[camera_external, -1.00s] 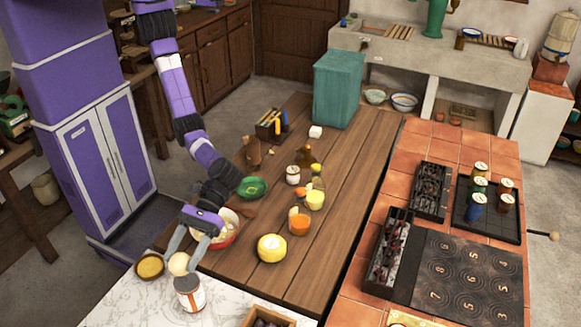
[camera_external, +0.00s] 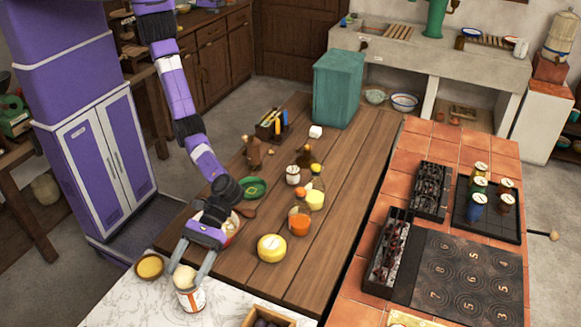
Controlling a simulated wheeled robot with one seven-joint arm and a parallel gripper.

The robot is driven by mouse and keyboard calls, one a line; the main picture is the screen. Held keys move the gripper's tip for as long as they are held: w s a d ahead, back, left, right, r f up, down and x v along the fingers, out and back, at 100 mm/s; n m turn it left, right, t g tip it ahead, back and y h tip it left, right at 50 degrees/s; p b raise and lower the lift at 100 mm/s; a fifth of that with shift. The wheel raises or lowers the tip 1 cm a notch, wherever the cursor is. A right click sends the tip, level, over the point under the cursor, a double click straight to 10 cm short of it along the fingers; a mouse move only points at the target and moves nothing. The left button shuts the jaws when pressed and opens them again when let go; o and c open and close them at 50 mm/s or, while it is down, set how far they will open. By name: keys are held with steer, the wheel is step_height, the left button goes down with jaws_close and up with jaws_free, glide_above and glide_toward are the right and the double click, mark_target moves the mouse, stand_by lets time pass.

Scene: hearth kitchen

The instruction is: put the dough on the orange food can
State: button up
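The dough (camera_external: 184,277) is a pale, cream-coloured ball. My gripper (camera_external: 187,277) is around it, with one finger on each side, and appears shut on it. The orange food can (camera_external: 192,299) is a white-and-orange labelled can standing on the pale marble counter. The dough is at the can's top and covers much of it in this view. I cannot tell whether the dough touches the can or hangs just above it.
A bowl of yellow stuff (camera_external: 149,266) stands left of the can. A white-and-red bowl (camera_external: 232,228) is partly hidden behind my gripper. A yellow round item (camera_external: 271,248) is on the wooden table. A wooden box (camera_external: 268,318) stands at the front edge.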

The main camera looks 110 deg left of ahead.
steer(key=shift+o, duration=0.3)
steer(key=shift+a+r, duration=0.1)
steer(key=shift+r, duration=0.1)
steer(key=v, duration=1.1)
steer(key=shift+a, duration=0.4)
steer(key=shift+r, duration=0.1)
